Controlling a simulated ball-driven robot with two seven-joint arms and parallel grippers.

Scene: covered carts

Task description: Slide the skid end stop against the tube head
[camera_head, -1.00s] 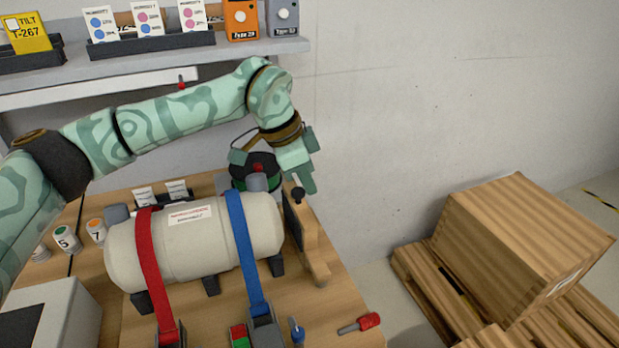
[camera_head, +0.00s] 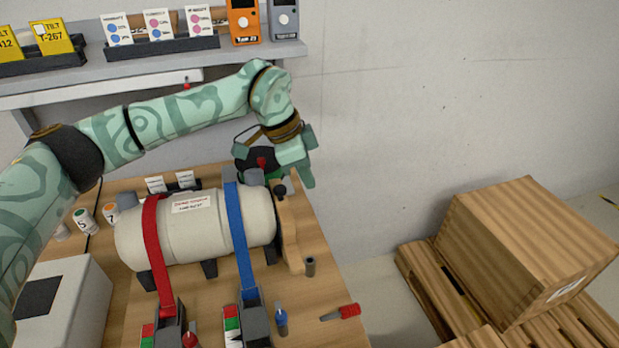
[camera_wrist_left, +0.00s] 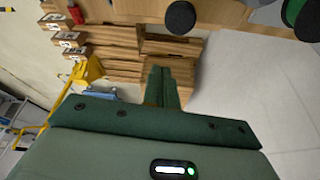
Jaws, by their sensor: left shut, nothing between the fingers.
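The white tube (camera_head: 205,233) lies on its side on the wooden bench, held by a red strap and a blue strap. The wooden end stop (camera_head: 291,240), with a black knob on top, stands upright at the tube's right head. I see no clear gap between them, though contact is hard to tell. My left gripper (camera_head: 307,182) is shut and empty, just beyond and right of the knob. In the left wrist view the shut fingers (camera_wrist_left: 160,85) point away from me and the black knob (camera_wrist_left: 180,17) shows above them. My right gripper is out of view.
A dark grey peg (camera_head: 310,267) stands on the bench right of the stop. A red-handled tool (camera_head: 342,312) lies near the right edge. A dark round object with red on top (camera_head: 261,164) is behind the tube. A wooden crate (camera_head: 527,240) sits on pallets at right.

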